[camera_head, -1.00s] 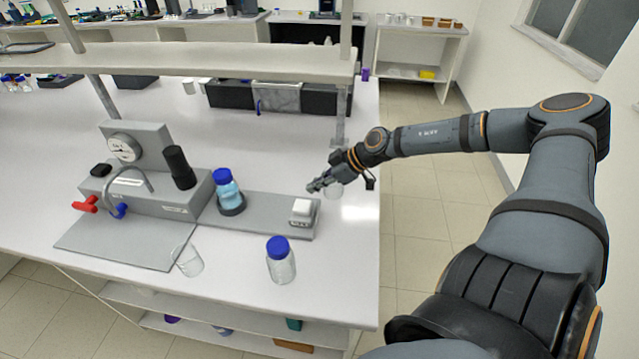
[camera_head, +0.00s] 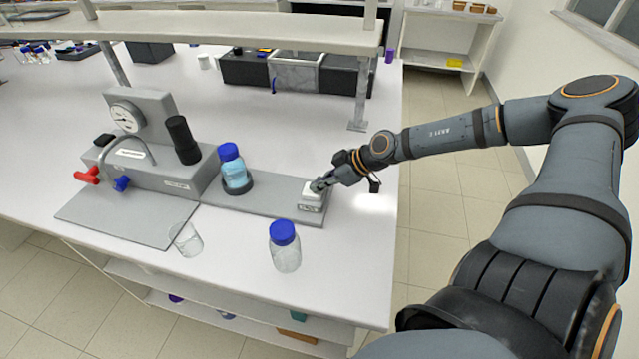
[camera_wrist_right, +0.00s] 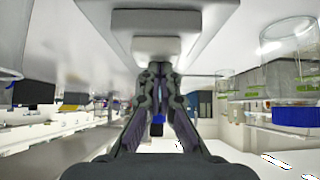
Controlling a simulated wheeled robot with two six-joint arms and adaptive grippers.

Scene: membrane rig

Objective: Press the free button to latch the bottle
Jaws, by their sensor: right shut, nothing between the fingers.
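The white button (camera_head: 311,188) sits on a small grey block at the right end of the grey base strip. My right gripper (camera_head: 319,185) is shut and empty, with its fingertips at the button's top right. In the right wrist view, the closed fingertips (camera_wrist_right: 158,68) lie close to the pale block (camera_wrist_right: 145,46); I cannot tell whether they touch the button. The bottle (camera_head: 235,174) with blue liquid and a blue cap stands upright in a dark round holder (camera_head: 236,188) on the strip, left of the button. My left gripper is not in view.
A clear bottle (camera_head: 285,252) with a blue cap stands in front of the strip. An empty glass beaker (camera_head: 187,241) is further left. The grey rig (camera_head: 150,172) carries a gauge, a black cylinder and red and blue valves. A shelf post (camera_head: 360,95) stands behind my right gripper.

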